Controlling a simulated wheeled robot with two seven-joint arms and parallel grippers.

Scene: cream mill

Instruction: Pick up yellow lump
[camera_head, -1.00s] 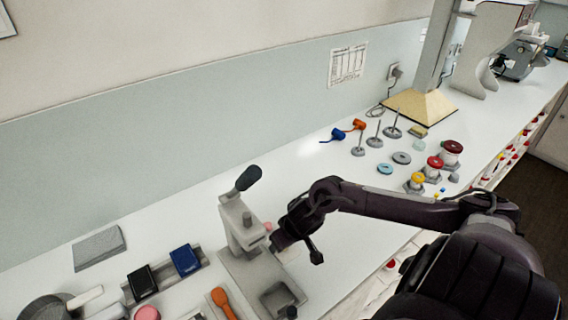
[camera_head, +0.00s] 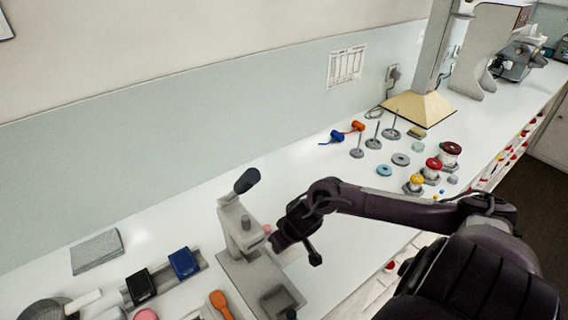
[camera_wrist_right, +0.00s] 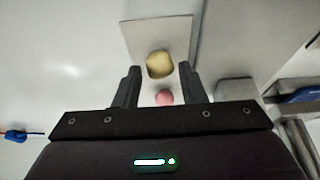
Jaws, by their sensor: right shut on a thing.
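The yellow lump (camera_wrist_right: 159,65) is a small rounded piece between the fingertips of my right gripper (camera_wrist_right: 158,72) in the right wrist view. The gripper is shut on it, though slim gaps seem to show beside it. A pale square plate (camera_wrist_right: 157,28) lies behind the lump. In the head view my right gripper (camera_head: 281,241) is beside the grey press, and the yellow lump is hidden there. A pink lump (camera_wrist_right: 164,97) shows lower between the fingers, and a pink piece (camera_head: 267,228) shows at the press in the head view. My left gripper is out of view.
The grey press (camera_head: 238,228) with a dark-knobbed lever stands close to my right gripper. Blue (camera_head: 184,262) and black (camera_head: 140,286) blocks and an orange spoon (camera_head: 221,304) lie nearby. Spindles (camera_head: 374,138) and colored rings stand farther right. The white counter between is clear.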

